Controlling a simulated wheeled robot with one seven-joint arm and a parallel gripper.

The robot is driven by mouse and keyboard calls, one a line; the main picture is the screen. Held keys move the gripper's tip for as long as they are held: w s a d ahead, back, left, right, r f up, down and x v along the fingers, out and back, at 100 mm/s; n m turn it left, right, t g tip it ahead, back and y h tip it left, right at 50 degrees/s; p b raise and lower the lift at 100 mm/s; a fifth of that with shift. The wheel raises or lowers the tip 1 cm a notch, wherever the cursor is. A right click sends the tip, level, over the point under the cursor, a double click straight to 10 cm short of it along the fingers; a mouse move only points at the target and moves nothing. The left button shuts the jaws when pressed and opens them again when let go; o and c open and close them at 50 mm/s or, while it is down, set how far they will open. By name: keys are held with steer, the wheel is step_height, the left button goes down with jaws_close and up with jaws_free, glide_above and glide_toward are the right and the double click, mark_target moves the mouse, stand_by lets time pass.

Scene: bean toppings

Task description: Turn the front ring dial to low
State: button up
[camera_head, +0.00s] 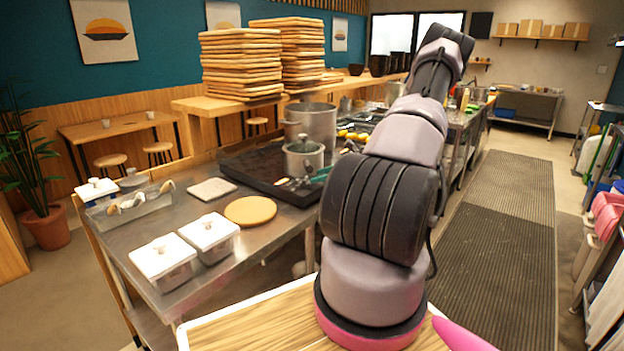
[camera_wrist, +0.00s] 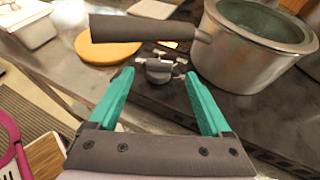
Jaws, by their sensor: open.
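A small metallic dial (camera_wrist: 158,72) sits on the front of the black stove (camera_wrist: 160,105) in the wrist view. Its pointer setting is too small to read. My gripper (camera_wrist: 160,78) has teal fingers, one on each side of the dial, spread apart with nothing held between them. I cannot tell whether either finger touches the dial. In the head view the teal fingers (camera_head: 302,181) show at the stove's (camera_head: 255,166) front edge, partly hidden by my arm.
A steel pot (camera_wrist: 250,45) stands on the stove, its dark handle (camera_wrist: 135,28) crossing just beyond the dial. A larger pot (camera_head: 318,122) stands behind. A round wooden board (camera_head: 250,210) and lidded white containers (camera_head: 163,257) are on the steel counter (camera_head: 190,290).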

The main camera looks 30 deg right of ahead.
mark_target(308, 177)
steer(key=shift+x, duration=1.95)
jaws_close()
steer(key=shift+n+g, duration=0.3)
steer(key=n+g+y, duration=0.2)
steer(key=n+g, duration=0.1)
steer(key=w+n+g+y, duration=0.1)
steer(key=shift+d, duration=0.25)
steer(key=n+g, duration=0.4)
steer(key=w+n+g+y, duration=0.1)
steer(key=g, duration=0.1)
steer(key=shift+d+n+g, duration=0.1)
steer(key=shift+n+g, duration=0.2)
steer(key=shift+n, duration=0.1)
jaws_free()
